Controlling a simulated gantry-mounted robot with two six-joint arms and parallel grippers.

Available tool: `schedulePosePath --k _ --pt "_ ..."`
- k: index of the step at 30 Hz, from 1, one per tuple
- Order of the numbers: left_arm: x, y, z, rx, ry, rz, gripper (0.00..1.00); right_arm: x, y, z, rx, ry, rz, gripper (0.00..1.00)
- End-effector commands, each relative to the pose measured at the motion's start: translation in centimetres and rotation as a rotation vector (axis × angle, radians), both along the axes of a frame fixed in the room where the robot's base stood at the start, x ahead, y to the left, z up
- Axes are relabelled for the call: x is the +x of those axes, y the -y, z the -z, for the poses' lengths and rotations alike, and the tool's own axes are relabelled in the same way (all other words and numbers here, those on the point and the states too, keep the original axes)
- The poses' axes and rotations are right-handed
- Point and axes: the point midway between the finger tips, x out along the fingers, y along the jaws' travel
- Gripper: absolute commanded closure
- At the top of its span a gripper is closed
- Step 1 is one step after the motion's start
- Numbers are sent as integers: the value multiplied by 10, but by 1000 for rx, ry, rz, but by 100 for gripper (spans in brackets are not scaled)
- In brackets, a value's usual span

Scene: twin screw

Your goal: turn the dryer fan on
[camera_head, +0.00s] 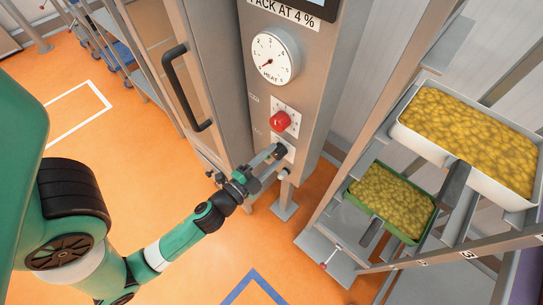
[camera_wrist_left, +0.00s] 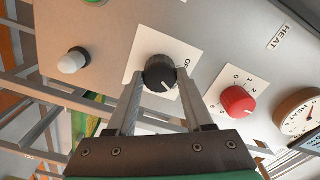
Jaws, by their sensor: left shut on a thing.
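The dryer (camera_head: 228,75) is a tall grey cabinet with a control panel on its front. A black fan knob (camera_wrist_left: 160,73) sits on a white plate with "OFF" lettering partly showing. In the head view the black knob (camera_head: 280,149) is low on the panel, below a red knob (camera_head: 280,121). My left gripper (camera_head: 274,155) reaches the black knob. In the left wrist view the fingers of my left gripper (camera_wrist_left: 160,84) are on both sides of the knob, shut on it. The knob's white pointer line points to the lower right. My right gripper is not in view.
Above the red knob is a white heat dial (camera_head: 274,57). A white button (camera_wrist_left: 73,61) is beside the black knob. A dark door handle (camera_head: 186,88) sticks out at the left. A rack at the right holds a white tray (camera_head: 402,135) and a green tray (camera_head: 407,238) of yellow pieces.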

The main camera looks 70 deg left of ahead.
Motion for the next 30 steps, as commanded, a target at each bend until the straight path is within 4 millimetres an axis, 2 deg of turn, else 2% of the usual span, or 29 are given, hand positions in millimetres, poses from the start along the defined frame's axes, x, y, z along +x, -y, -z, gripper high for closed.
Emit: schedulePosePath --k 17,18,22,30 --pt "0 0 -1 32 -17 1 100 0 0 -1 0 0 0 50" --pt "0 0 -1 32 -17 1 41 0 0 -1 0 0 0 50" --pt "0 0 0 31 -16 1 19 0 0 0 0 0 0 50" --pt "0 0 0 29 -16 1 19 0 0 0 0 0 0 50"
